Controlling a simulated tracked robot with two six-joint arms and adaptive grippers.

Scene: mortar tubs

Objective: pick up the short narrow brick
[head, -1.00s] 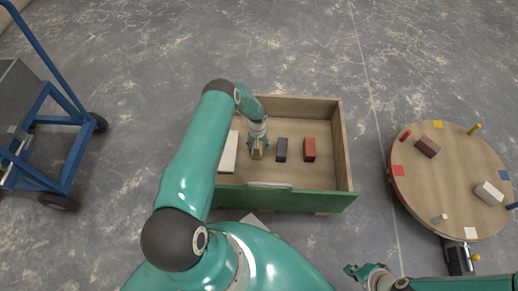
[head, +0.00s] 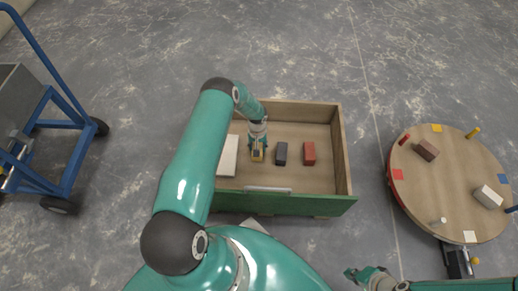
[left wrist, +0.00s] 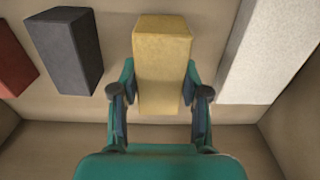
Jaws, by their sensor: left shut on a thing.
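A yellow-tan brick (left wrist: 162,65) is between the two fingers of my left gripper (left wrist: 160,105) in the left wrist view; the fingers press on its sides. In the head view the left gripper (head: 257,150) reaches down into the wooden drawer, and only a little of the yellow brick (head: 257,156) shows. I cannot tell whether it is clear of the drawer floor. A dark grey brick (head: 281,153), a red brick (head: 309,153) and a long white brick (head: 228,156) lie in the same drawer. My right gripper (head: 352,276) is at the bottom edge; its fingers are too small to judge.
The drawer has wooden walls (head: 342,150) and a green front (head: 300,205). A round table (head: 440,190) with a brown brick (head: 427,149), a white brick (head: 488,196) and small pegs stands at right. A blue cart (head: 60,160) is at left.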

